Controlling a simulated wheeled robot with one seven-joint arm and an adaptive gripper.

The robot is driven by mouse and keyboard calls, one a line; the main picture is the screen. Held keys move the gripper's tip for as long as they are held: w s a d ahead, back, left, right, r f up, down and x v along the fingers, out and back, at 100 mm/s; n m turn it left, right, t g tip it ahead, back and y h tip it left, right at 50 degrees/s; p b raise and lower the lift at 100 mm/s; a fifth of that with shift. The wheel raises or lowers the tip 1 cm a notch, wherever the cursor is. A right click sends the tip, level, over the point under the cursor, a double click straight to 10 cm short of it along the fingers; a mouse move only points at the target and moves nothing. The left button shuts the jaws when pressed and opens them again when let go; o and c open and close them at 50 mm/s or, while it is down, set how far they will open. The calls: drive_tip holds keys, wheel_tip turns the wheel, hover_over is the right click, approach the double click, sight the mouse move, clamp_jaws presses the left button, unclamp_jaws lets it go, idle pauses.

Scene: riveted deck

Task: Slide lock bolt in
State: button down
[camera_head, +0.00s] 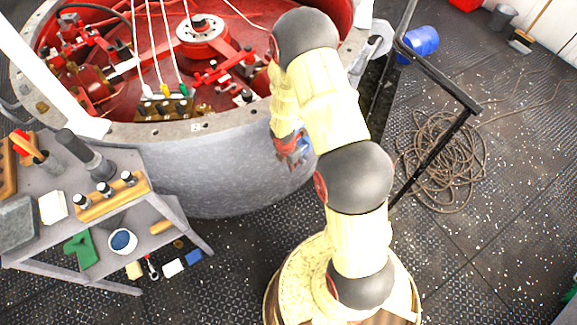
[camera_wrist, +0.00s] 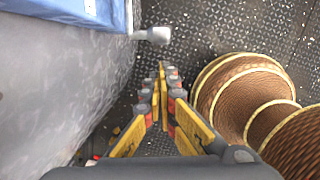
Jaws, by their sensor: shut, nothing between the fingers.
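The lock bolt shows in the wrist view as a short grey rod with a rounded knob (camera_wrist: 155,35), sticking out to the right of a blue housing (camera_wrist: 105,12). The housing is on the side of the grey drum (camera_wrist: 45,75) and is cut off by the picture's top edge. My gripper (camera_wrist: 163,75) is shut and empty, its yellow and black fingers together below the knob in the picture, apart from it. In the head view the drum (camera_head: 215,175) is at upper middle, with a small blue part (camera_head: 300,155) beside my arm. My arm hides most of the gripper there.
A grey work table (camera_head: 30,240) with tools stands left of the drum. A black handrail (camera_head: 440,75) rises to the right.

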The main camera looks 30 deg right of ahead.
drive_tip(key=shift+w+d+f, duration=0.15)
drive_tip(key=shift+d+f, duration=0.05)
drive_tip(key=shift+d, duration=0.3)
drive_tip(key=shift+w+d+f, duration=0.15)
drive_tip(key=shift+d+f, duration=0.05)
drive_tip(key=shift+d, duration=0.25)
drive_tip(key=shift+d, duration=0.1)
drive_tip(key=w+d+p, duration=0.2)
drive_tip(key=d+p, duration=0.3)
drive_tip(key=d, duration=0.2)
